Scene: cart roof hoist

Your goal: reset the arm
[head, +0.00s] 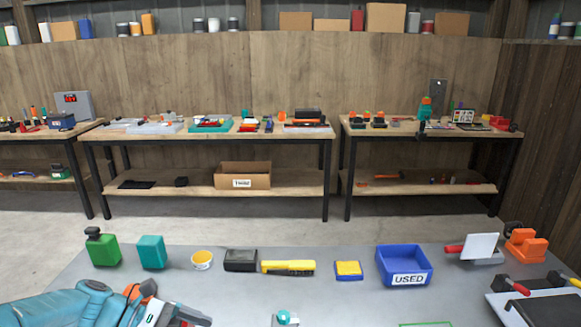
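My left arm, teal with an orange band, comes in at the lower left over the grey table (345,293). Its grey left gripper (180,316) is at the bottom edge of the head view, partly cut off, so I cannot tell whether it is open or shut. No object shows clearly between its fingers. My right gripper is not in view.
Along the table's far side stand a green bottle (103,249), teal block (151,252), yellow-topped cup (202,260), black-and-yellow tool (287,267), yellow-blue pad (348,270) and blue "USED" bin (404,265). Red-handled clamps (513,286) crowd the right.

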